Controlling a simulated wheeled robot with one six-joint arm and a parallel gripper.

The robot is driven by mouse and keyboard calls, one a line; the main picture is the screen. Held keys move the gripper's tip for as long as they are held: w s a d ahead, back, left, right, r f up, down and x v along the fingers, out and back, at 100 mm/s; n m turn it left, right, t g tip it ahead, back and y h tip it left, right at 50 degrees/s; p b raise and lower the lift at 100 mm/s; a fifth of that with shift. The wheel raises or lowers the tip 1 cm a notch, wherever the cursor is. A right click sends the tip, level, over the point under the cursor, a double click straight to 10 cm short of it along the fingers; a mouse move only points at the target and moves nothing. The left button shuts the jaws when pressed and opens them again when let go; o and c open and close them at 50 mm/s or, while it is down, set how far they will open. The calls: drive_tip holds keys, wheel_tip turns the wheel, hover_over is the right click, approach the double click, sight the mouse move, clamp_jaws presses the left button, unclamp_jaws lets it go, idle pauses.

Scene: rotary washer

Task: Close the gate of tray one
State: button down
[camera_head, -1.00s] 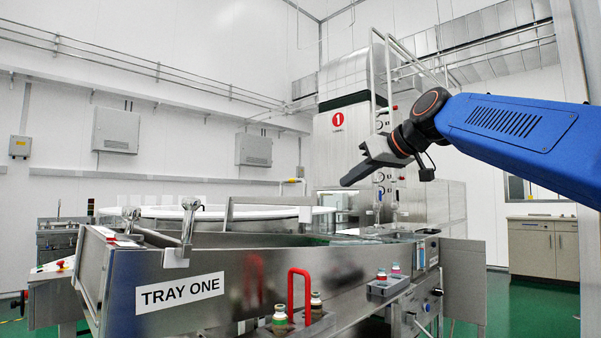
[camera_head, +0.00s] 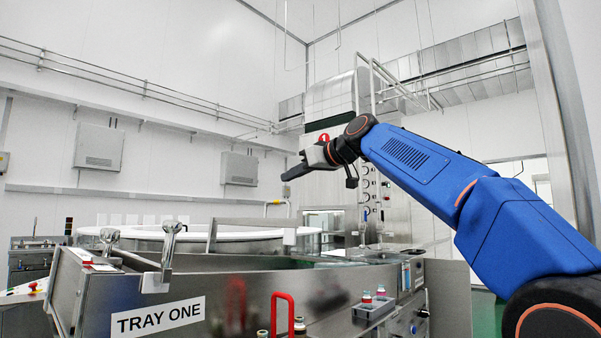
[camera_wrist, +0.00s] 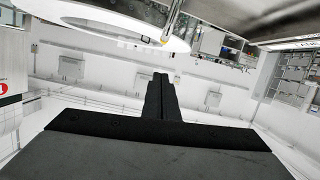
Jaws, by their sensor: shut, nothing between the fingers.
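Tray one is a long stainless steel trough (camera_head: 245,290) with a "TRAY ONE" label (camera_head: 158,318) on its front wall. Two metal lever-like fittings stand at its left end, a nearer one (camera_head: 166,260) and a farther one (camera_head: 112,240). A flat metal bar on an upright (camera_head: 250,228) rises over the tray's middle; I cannot tell which part is the gate. My gripper (camera_head: 286,177) is shut and empty, high above the tray and pointing left. In the wrist view my fingers (camera_wrist: 160,78) are together with nothing between them.
A large white round table (camera_head: 185,232) lies behind the tray. A red handle (camera_head: 283,312) and small vials in a metal holder (camera_head: 372,308) are along the tray's front. A steel cabinet (camera_head: 335,190) stands behind. The air around my gripper looks clear.

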sight(281, 220)
drive_tip(key=x, duration=0.2)
drive_tip(key=shift+w+a+f, duration=0.15)
drive_tip(key=shift+w+a, duration=0.1)
drive_tip(key=shift+a, duration=0.05)
drive_tip(key=shift+w+a+f, duration=0.1)
drive_tip(key=shift+f, duration=1.85)
wheel_tip(281, 220, down, 13)
drive_tip(key=shift+s+a+r, duration=0.2)
drive_tip(key=shift+s+a, duration=0.1)
drive_tip(key=shift+s, duration=0.15)
drive_tip(key=shift+f, duration=0.1)
drive_tip(key=r, duration=0.4)
drive_tip(key=shift+s+r, duration=0.3)
drive_tip(key=shift+r, duration=0.05)
drive_tip(key=v, duration=1)
